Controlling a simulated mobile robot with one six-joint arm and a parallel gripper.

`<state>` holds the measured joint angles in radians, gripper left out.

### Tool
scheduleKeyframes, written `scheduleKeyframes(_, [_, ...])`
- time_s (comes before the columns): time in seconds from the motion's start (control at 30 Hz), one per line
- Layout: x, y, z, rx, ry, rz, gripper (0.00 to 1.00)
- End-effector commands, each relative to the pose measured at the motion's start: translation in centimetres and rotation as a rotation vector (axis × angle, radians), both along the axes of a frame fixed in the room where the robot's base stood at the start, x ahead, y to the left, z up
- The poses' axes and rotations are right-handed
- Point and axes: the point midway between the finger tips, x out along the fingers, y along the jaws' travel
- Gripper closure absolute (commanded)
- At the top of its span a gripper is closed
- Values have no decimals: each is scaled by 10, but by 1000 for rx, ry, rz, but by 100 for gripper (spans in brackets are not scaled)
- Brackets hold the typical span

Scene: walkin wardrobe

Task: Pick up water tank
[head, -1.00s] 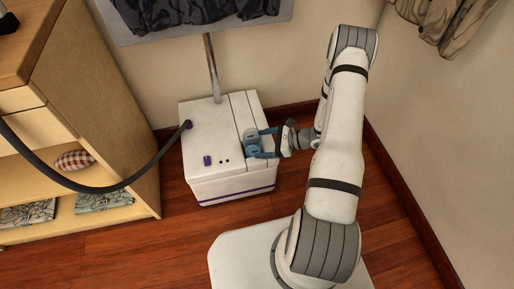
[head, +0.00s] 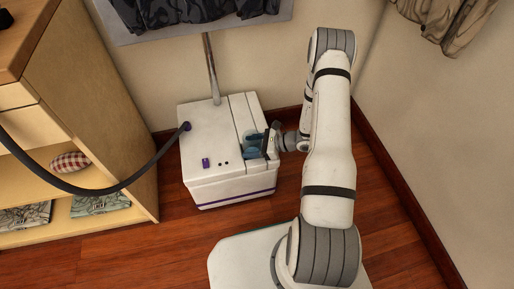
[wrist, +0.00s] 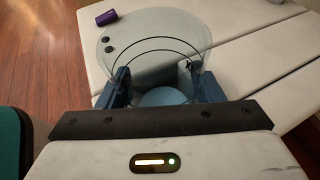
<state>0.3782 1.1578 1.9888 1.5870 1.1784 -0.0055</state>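The water tank (head: 250,139) is a clear, bluish round vessel set in the top of the white garment steamer (head: 208,130), at its right side. In the wrist view the tank (wrist: 155,40) shows as a transparent round shape with dark rings, and a light blue disc lies between the fingers. My gripper (head: 262,144) reaches in from the right at the tank. In the wrist view its two blue fingers (wrist: 160,78) stand wide apart, one to each side of the disc. Whether they touch the tank is not clear.
A metal pole (head: 211,68) rises behind the steamer, and a dark hose (head: 110,188) runs from its left side. A wooden shelf unit (head: 110,130) stands at left. Walls close in behind and at right. Wooden floor (head: 150,255) is free in front.

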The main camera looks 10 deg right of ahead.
Motion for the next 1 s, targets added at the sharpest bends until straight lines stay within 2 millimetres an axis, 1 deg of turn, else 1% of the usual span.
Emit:
scheduleKeyframes(0.03, [0,0,0,0,0,0,47])
scheduleKeyframes(0.07, [0,0,0,0,0,0,49])
scheduleKeyframes(0.33, [0,0,0,0,0,0,71])
scheduleKeyframes(0.73, [0,0,4,0,-1,0,71])
scheduleKeyframes(0.87, [0,0,11,1,-1,0,71])
scheduleKeyframes(1.0, [0,0,22,1,-1,1,71])
